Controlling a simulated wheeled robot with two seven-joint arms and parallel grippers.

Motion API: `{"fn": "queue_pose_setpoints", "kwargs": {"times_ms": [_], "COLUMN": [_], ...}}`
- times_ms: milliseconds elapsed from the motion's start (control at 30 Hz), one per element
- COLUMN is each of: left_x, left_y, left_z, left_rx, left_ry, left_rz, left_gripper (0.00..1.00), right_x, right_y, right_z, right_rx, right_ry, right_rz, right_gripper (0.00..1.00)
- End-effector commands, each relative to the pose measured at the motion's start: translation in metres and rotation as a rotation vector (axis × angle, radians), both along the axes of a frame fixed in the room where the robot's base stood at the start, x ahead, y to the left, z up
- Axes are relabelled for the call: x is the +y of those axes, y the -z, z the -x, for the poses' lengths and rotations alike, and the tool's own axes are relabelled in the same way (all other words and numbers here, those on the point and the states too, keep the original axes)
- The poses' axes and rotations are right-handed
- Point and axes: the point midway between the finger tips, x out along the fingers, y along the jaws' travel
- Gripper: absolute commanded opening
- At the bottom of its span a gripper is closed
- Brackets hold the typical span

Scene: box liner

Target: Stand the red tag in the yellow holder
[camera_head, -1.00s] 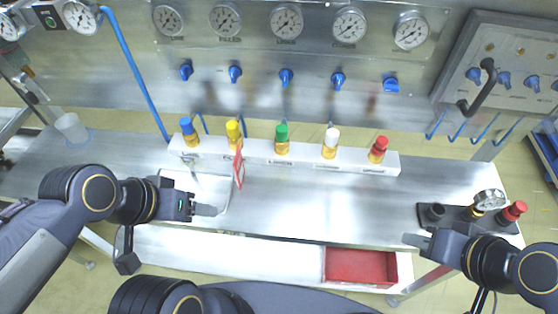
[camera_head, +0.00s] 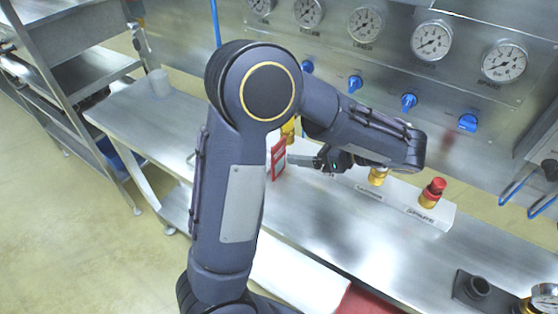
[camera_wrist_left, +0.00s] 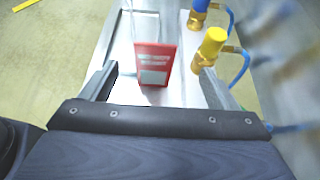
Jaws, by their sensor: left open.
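The red tag (camera_head: 278,158) stands upright at the front of the white valve block, by the yellow-capped valve (camera_head: 288,130). In the left wrist view the red tag (camera_wrist_left: 154,62) with its pale label faces me between the fingers. The yellow cap (camera_wrist_left: 214,42) is just right of it there. My left gripper (camera_head: 298,160) is open, one finger on each side of the tag, with gaps visible on both sides. It also shows in the left wrist view (camera_wrist_left: 157,68). The tag's foot is partly hidden, and I cannot make out a separate yellow holder. My right gripper is out of view.
The white valve block (camera_head: 400,199) runs along the steel bench with a red-capped valve (camera_head: 433,192) to the right. My left arm covers much of the bench. Gauges and blue knobs line the back panel.

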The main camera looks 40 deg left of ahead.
Motion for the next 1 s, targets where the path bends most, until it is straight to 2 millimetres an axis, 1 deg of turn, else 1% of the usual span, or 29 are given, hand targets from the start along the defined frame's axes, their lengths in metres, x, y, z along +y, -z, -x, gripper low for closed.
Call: {"fn": "queue_pose_setpoints", "kwargs": {"times_ms": [33,167,300,400,500,700,733,767,1000], "left_x": [0.006,0.020,0.038,0.049,0.054,0.054,0.054,0.054,0.054], "left_y": [0.002,0.009,0.020,0.025,0.028,0.029,0.029,0.029,0.029], "left_z": [0.001,0.006,0.012,0.012,0.013,0.013,0.013,0.013,0.013], "left_rx": [0.000,0.000,0.001,-0.001,-0.002,-0.002,-0.002,-0.002,-0.002], "left_ry": [-0.003,-0.005,-0.006,-0.006,-0.004,-0.003,-0.003,-0.003,-0.003], "left_rz": [0.001,0.003,0.003,0.003,0.005,0.005,0.005,0.005,0.005], "left_gripper": [0.82,0.82,0.82,0.82,0.82,0.82,0.81,0.77,0.45], "right_x": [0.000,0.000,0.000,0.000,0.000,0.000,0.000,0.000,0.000], "right_y": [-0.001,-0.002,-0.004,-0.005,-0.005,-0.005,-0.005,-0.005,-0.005], "right_z": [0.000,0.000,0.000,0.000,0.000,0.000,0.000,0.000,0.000], "right_rx": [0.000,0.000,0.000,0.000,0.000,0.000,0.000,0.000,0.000], "right_ry": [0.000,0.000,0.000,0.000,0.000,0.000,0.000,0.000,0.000], "right_rz": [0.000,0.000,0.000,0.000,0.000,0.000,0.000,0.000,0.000], "right_gripper": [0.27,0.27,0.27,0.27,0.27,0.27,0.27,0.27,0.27]}}
